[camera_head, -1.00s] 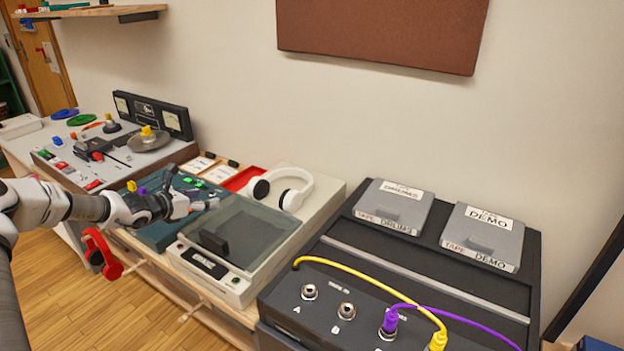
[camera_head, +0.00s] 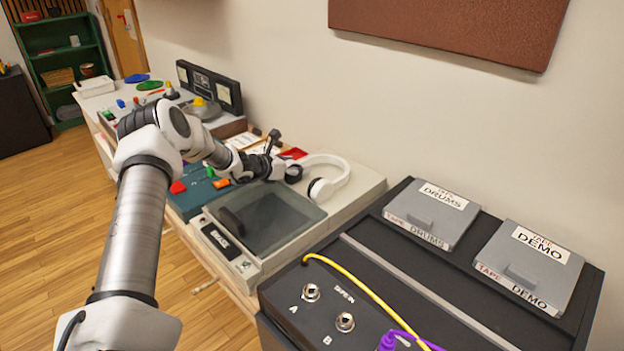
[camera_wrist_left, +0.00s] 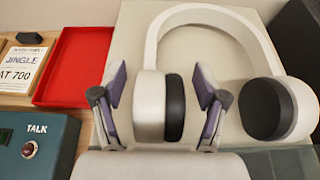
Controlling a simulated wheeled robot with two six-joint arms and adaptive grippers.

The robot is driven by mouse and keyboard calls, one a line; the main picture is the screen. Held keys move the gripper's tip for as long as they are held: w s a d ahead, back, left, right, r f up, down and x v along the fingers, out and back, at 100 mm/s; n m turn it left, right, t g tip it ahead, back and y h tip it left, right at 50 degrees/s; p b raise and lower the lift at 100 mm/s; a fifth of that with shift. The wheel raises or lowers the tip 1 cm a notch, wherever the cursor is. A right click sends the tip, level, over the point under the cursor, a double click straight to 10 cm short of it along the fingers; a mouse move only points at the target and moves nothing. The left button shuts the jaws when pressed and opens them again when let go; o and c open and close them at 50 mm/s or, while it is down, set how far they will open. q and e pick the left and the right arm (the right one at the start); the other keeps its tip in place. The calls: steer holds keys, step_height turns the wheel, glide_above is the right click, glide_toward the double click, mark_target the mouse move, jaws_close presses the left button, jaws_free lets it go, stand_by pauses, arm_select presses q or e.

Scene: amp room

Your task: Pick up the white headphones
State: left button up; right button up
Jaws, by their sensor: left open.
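The white headphones (camera_head: 340,182) with dark ear pads lie on the pale top behind the tape machine's tinted lid. In the left wrist view the white headphones (camera_wrist_left: 205,14) show their headband curving away at the top. My left gripper (camera_head: 288,168) is at their left ear cup. In the left wrist view my left gripper (camera_wrist_left: 160,85) is open, with one finger on each side of that ear cup. Small gaps seem to show between fingers and cup. The other ear cup lies to the right. My right gripper is not in view.
A red tray (camera_wrist_left: 75,62) lies left of the headphones. A teal box (camera_wrist_left: 35,145) with a TALK button is nearer. The tinted lid (camera_head: 268,218) lies just in front. A black unit (camera_head: 400,262) with two tape cases stands to the right.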

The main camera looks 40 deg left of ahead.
arm_select(q)
steer(key=shift+a, duration=0.1)
jaws_close()
steer(key=shift+r, duration=0.15)
